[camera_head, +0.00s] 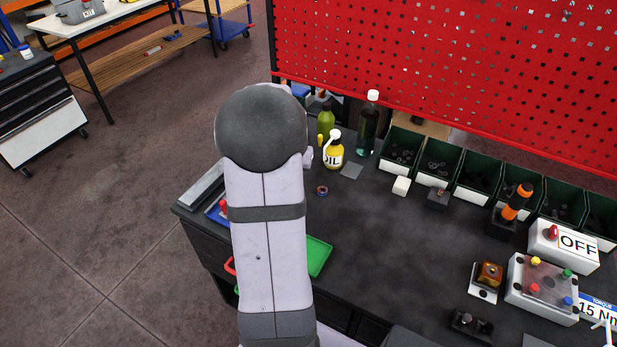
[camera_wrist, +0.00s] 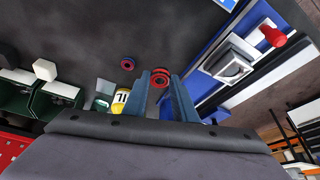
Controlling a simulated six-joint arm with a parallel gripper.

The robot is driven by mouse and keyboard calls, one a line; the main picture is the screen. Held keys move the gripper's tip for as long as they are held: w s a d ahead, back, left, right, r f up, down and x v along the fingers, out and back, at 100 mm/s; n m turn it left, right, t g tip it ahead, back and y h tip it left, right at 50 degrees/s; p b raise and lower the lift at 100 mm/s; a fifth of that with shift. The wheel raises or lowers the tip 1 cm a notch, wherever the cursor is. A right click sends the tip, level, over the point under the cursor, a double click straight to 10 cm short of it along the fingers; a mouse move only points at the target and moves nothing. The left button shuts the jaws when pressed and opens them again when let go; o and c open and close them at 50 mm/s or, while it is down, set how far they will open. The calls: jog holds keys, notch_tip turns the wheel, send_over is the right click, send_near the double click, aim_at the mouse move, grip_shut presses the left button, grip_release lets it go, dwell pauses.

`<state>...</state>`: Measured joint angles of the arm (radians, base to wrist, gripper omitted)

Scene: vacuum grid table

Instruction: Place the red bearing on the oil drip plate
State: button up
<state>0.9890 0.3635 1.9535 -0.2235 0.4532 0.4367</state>
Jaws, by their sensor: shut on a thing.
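A red ring-shaped bearing (camera_wrist: 160,75) is between the two blue-grey fingers of my gripper (camera_wrist: 165,80) in the wrist view. The gripper is shut on it and holds it over the dark table. In the head view my arm hides the gripper and this bearing. A thin grey square plate (camera_head: 351,171), which looks like the oil drip plate, lies flat beside the yellow oil bottle (camera_head: 333,152). In the wrist view the plate (camera_wrist: 106,87) shows partly, left of the fingers, near the bottle (camera_wrist: 120,100). Nothing is seen on it.
A second small red-and-blue ring (camera_head: 322,190) lies on the table. A tall dark bottle (camera_head: 368,130) and a green bottle (camera_head: 326,120) stand behind the plate. Green bins (camera_head: 437,165) line the back. A white cube (camera_head: 401,186) sits right of the plate. The table's middle is clear.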

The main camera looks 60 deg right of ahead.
jog(key=w+d+r+n+t+p, duration=0.1)
jog(key=w+d+r+n+p, duration=0.15)
jog(key=w+r, duration=1.45)
jog(key=m+g+b, duration=0.2)
jog(key=m+b, duration=0.3)
jog(key=m, duration=0.1)
send_over(353, 169)
jog(key=a, duration=0.1)
notch_tip(353, 169, down, 17)
jog(key=shift+a+f+p, duration=0.15)
jog(key=shift+f+p, duration=0.8)
jog(key=shift+f, duration=1.45)
jog(key=shift+a+f+p, duration=0.1)
jog(key=shift+f+p, duration=0.8)
jog(key=shift+f, duration=1.5)
jog(key=shift+f, duration=0.15)
jog(key=o, duration=0.7)
jog(key=shift+o, duration=0.3)
